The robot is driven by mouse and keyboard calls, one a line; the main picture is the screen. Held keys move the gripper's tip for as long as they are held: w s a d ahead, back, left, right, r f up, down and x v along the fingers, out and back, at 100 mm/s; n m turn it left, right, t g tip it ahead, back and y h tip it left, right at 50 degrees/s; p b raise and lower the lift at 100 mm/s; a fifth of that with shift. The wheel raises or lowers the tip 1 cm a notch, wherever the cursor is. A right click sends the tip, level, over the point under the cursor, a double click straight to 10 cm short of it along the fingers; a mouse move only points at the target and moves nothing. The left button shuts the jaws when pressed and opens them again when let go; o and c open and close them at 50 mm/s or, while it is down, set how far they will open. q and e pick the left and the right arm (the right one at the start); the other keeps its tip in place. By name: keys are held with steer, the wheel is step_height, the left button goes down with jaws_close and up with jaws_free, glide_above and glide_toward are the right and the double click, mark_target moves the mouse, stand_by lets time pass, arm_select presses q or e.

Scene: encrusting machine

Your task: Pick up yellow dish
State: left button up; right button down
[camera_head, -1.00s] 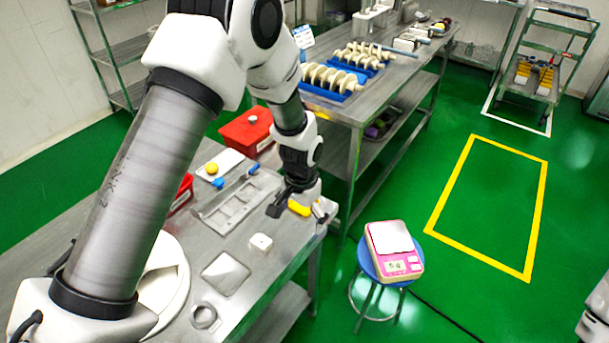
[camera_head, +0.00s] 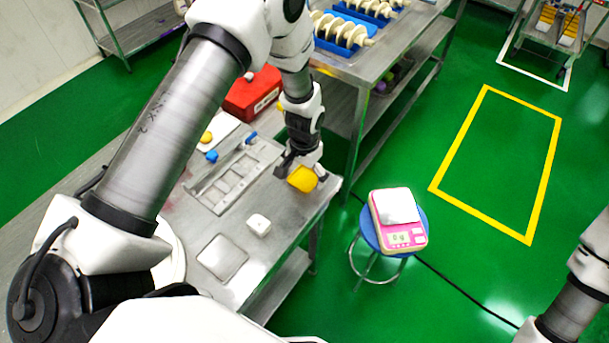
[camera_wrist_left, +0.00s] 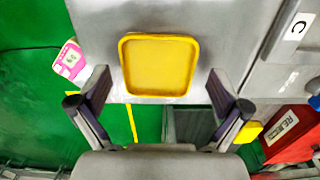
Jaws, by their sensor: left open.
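The yellow dish (camera_head: 302,180) is a shallow square with rounded corners and a raised rim. It lies near the right edge of the steel table (camera_head: 290,222). In the left wrist view the dish (camera_wrist_left: 160,66) is whole and empty, just ahead of the jaws. My left gripper (camera_head: 300,169) is over the dish in the head view, with its fingers pointing down. In the left wrist view the left gripper (camera_wrist_left: 159,78) is wide open, with one finger to each side of the dish and gaps between. My right gripper is out of view.
A white block (camera_head: 258,225) and a flat steel plate (camera_head: 222,257) lie nearer on the table. A steel tray (camera_head: 232,178) and a red box (camera_head: 250,94) are behind. A pink scale (camera_head: 398,222) stands on a blue stool to the right. Open green floor lies beyond.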

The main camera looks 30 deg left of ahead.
arm_select(q)
steer(key=shift+s, duration=0.1)
steer(key=shift+s+d+r, duration=0.1)
steer(key=shift+r, duration=0.05)
steer(key=shift+c, duration=1.3)
steer(key=c, duration=0.9)
steer(key=shift+s+d, duration=0.15)
steer(key=shift+s, duration=0.1)
steer(key=shift+c, duration=0.8)
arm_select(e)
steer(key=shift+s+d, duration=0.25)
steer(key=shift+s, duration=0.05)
